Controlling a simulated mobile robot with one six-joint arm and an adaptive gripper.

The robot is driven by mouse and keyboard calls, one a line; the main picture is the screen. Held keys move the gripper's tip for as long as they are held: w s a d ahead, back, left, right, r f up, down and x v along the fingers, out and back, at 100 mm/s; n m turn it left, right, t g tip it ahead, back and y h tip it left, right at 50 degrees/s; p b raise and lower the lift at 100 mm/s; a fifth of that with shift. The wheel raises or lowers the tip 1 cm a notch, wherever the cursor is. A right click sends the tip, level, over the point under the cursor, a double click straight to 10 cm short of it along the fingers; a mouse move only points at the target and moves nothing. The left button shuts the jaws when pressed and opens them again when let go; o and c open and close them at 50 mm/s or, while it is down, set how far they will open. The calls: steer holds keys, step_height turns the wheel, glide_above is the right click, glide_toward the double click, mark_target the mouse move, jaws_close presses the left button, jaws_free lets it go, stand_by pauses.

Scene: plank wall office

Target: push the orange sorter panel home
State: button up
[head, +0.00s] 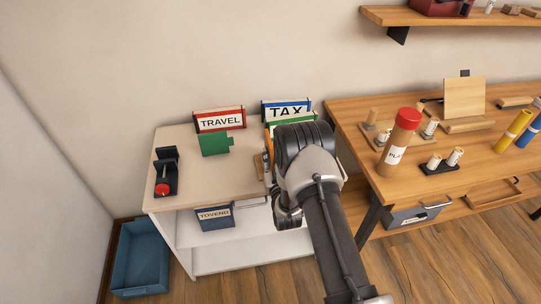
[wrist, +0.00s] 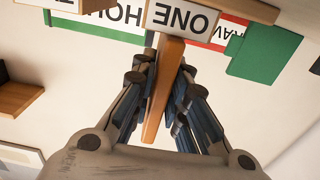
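The orange sorter panel (wrist: 163,95) shows edge-on in the wrist view, running from below a white label with dark letters down between my fingers. My gripper (wrist: 168,66) has one finger on each side of it, and the fingertips appear to touch its faces. In the head view my gripper and wrist cover most of the panel; only a small orange part (head: 266,160) shows at the left of my wrist, over the white cabinet top. How deep the panel sits cannot be seen.
The cabinet (head: 180,198) carries a red TRAVEL sorter (head: 219,120), a blue TAX sorter (head: 284,107), a green piece (head: 214,144) and a black device with a red knob (head: 164,172). A wooden workbench (head: 365,128) stands close on the right. A blue bin (head: 140,258) is on the floor.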

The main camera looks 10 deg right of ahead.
steer(key=o, duration=0.4)
steer(key=shift+o, duration=0.2)
steer(key=s, duration=1.2)
